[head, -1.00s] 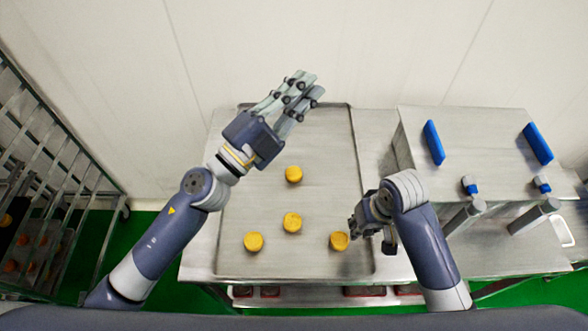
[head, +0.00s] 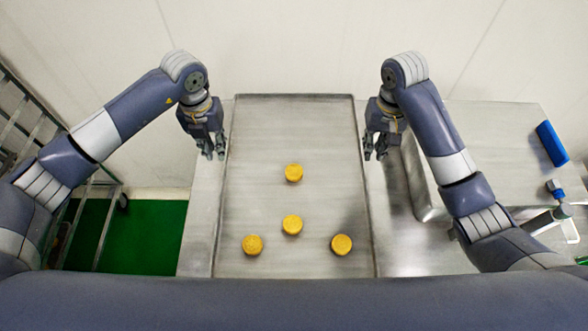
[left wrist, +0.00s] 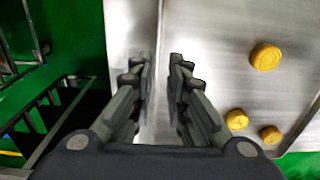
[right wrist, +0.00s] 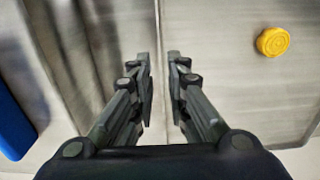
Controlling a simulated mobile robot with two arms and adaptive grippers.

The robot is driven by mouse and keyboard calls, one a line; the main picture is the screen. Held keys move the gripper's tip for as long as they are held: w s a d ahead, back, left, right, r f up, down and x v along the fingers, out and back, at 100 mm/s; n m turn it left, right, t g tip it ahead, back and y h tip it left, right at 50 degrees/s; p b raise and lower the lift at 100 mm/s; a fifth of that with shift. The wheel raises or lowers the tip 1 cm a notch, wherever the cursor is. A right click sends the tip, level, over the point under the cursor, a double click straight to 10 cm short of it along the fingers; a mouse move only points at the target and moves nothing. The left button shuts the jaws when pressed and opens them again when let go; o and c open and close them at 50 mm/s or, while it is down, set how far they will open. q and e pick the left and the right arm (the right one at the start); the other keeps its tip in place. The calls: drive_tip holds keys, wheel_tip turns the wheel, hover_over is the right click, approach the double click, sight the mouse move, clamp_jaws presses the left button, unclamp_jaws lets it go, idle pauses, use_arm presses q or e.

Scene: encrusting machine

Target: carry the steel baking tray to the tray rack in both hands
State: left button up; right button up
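The steel baking tray (head: 330,120) lies flat on the table with several yellow round pieces (head: 292,224) on it. My left gripper (head: 214,153) points down beside the tray's left rim. In the left wrist view its fingers (left wrist: 161,62) are apart with the rim line running between them. My right gripper (head: 376,153) points down at the right rim. In the right wrist view its fingers (right wrist: 158,62) are also apart, with the rim line between them. Neither gripper visibly holds the tray. The tray rack (head: 30,120) stands at the far left, mostly cut off and covered by my left arm.
The steel table (head: 200,225) shows as a strip left of the tray. A steel machine housing (head: 490,125) with a blue block (head: 551,143) stands to the right. A pale wall (head: 290,45) is behind. Green floor (head: 150,235) is clear between rack and table.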

sight(365, 171)
use_arm(q)
drive_tip(key=shift+s+a+r, duration=0.1)
drive_tip(key=shift+a, duration=0.05)
use_arm(e)
drive_tip(key=shift+r, duration=0.1)
